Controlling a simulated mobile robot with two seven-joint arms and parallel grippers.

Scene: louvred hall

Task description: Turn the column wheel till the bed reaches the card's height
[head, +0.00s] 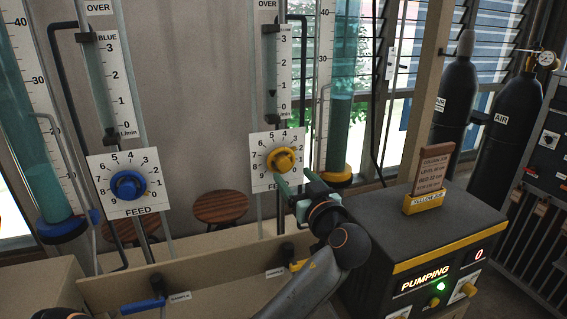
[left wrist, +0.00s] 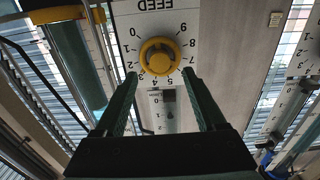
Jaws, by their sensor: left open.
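The yellow wheel (head: 281,160) sits on a white FEED dial plate numbered around its rim. It also shows in the left wrist view (left wrist: 160,57). My left gripper (head: 287,190) is open just below and in front of it. In the left wrist view its fingertips (left wrist: 160,74) lie to either side of the wheel's image; contact is not clear. The yellow-capped column (head: 340,120) holds teal material beside a height scale, partly cut off at the top. The card (head: 432,168) stands in a yellow holder on the black box; its small print is hard to read. My right gripper is not in view.
A blue wheel (head: 128,185) and a blue-capped column (head: 48,190) stand at left. The black pump box (head: 440,260) reads PUMPING and 0, with a green light. A tan ledge (head: 200,258) with sample taps runs below. Dark air cylinders (head: 505,130) stand at right.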

